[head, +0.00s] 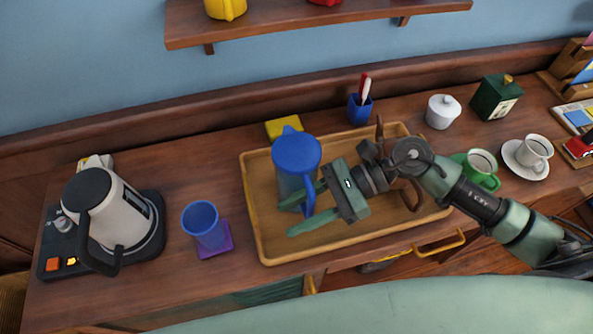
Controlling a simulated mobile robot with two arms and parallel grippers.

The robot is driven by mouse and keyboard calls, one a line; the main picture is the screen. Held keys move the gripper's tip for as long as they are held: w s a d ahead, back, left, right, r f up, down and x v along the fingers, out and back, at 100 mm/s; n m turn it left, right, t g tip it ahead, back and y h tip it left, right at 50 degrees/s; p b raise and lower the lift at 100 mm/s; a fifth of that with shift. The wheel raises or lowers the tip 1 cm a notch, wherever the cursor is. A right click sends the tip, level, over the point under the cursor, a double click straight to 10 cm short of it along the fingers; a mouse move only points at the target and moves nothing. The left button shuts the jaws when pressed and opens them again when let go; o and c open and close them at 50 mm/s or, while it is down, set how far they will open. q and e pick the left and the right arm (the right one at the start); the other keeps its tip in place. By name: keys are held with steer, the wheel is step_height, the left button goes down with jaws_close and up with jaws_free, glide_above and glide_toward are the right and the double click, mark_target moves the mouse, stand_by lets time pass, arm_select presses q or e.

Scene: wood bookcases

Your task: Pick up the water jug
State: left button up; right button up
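The water jug (297,153) has a blue lid and a blue handle, with a duller see-through body below. It stands upright toward the left side of the wooden tray (262,238). My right gripper (289,217) reaches in from the right, low beside the jug. Its two green fingers are spread apart and point left, with the jug's handle (309,201) between them. The upper finger overlaps the jug's lower body; I cannot tell whether it touches. My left gripper is not in view.
A white kettle (122,215) on a dark base and a blue cup (203,226) on a purple coaster stand left. A blue pen holder (359,110) and a yellow block (284,127) are behind the tray. A green mug (482,166) and white cup (534,151) stand right, near my arm.

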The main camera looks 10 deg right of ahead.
jaws_close()
steer(key=shift+r, duration=0.1)
stand_by(1.2)
